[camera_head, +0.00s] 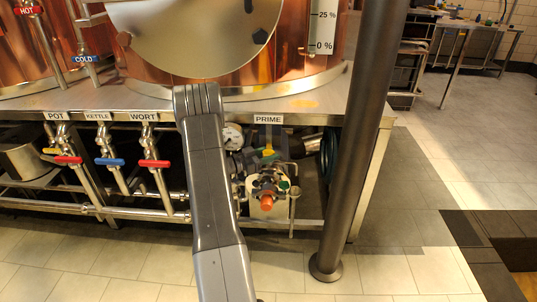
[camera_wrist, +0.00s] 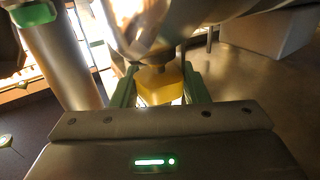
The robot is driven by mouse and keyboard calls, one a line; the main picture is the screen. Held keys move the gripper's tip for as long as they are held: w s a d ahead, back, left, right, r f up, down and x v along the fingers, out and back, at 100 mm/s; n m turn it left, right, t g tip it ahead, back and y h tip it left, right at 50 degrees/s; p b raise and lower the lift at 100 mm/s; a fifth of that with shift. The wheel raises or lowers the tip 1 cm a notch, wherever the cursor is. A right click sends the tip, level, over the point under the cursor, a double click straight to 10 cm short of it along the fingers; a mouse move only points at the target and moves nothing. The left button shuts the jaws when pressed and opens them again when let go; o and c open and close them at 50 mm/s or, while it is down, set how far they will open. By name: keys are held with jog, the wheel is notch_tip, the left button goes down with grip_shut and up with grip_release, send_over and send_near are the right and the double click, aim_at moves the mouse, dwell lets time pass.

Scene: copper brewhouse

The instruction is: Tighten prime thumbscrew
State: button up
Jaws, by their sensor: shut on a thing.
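In the wrist view, the two green fingers of my gripper (camera_wrist: 158,88) are shut on a yellow block-like head (camera_wrist: 160,84), which I take to be the prime thumbscrew. A short stem joins it to a shiny rounded metal body (camera_wrist: 150,28) just beyond. In the head view, a small yellow piece (camera_head: 268,150) shows under the PRIME label (camera_head: 268,119), with green beside it. My arm covers part of this area, and the gripper's outline there is hard to make out. How tight the screw sits cannot be told.
A pump-like unit with an orange-red knob (camera_head: 266,201) sits below. A round gauge (camera_head: 232,135) is close to the left. Valves with red and blue handles (camera_head: 109,162) line the bench front. A dark post (camera_head: 350,150) stands to the right; open tiled floor lies beyond.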

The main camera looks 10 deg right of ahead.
jog(key=o, duration=1)
jog(key=shift+c, duration=0.2)
jog(key=shift+t, duration=0.3)
